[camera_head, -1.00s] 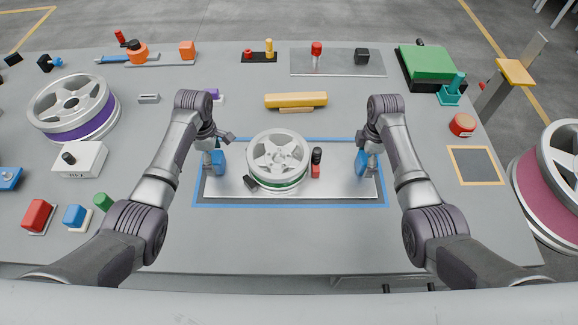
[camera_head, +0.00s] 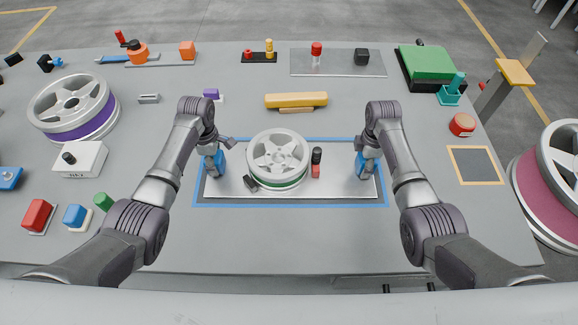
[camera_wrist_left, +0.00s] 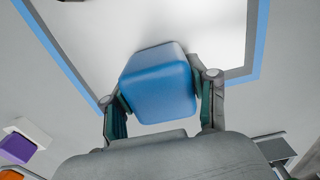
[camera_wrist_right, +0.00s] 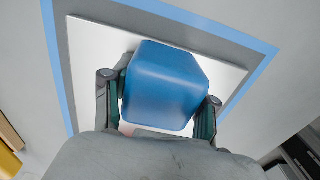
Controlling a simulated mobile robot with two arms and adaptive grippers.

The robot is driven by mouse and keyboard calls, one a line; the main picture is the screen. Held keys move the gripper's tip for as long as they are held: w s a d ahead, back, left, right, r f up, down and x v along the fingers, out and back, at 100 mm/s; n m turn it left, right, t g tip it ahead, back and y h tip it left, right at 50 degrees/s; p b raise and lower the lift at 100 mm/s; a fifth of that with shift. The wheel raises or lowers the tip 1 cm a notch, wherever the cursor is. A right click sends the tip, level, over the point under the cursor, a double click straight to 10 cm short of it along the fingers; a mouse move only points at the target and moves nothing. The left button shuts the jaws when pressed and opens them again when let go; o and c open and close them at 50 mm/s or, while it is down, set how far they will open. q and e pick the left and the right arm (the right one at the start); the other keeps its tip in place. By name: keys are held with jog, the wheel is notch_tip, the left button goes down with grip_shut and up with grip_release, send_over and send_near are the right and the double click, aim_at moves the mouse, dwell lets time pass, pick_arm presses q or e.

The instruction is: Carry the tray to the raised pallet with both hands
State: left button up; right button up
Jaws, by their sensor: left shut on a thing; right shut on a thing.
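The tray (camera_head: 335,188) is a flat silver plate with a blue block handle at each end. It lies within a blue-outlined rectangle on the grey table; I cannot tell whether it is clear of the surface. A spoked silver wheel (camera_head: 277,160) with a green band sits on it, beside a small red and black piece (camera_head: 316,163). My left gripper (camera_head: 213,165) is shut on the left blue handle (camera_wrist_left: 158,85). My right gripper (camera_head: 367,165) is shut on the right blue handle (camera_wrist_right: 165,85). I cannot tell which thing is the raised pallet.
A yellow bar (camera_head: 296,99) lies behind the tray. A purple-banded wheel (camera_head: 75,105) and a white box (camera_head: 85,159) are at left. A green block (camera_head: 428,62) on a black base stands at back right. The table in front of the tray is clear.

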pick_arm(q)
grip_shut()
pick_arm(e)
grip_shut()
pick_arm(q)
jog(key=shift+w+r, duration=0.15)
jog(key=shift+r, duration=0.05)
pick_arm(e)
jog(key=shift+w+r, duration=0.15)
jog(key=shift+r, duration=0.1)
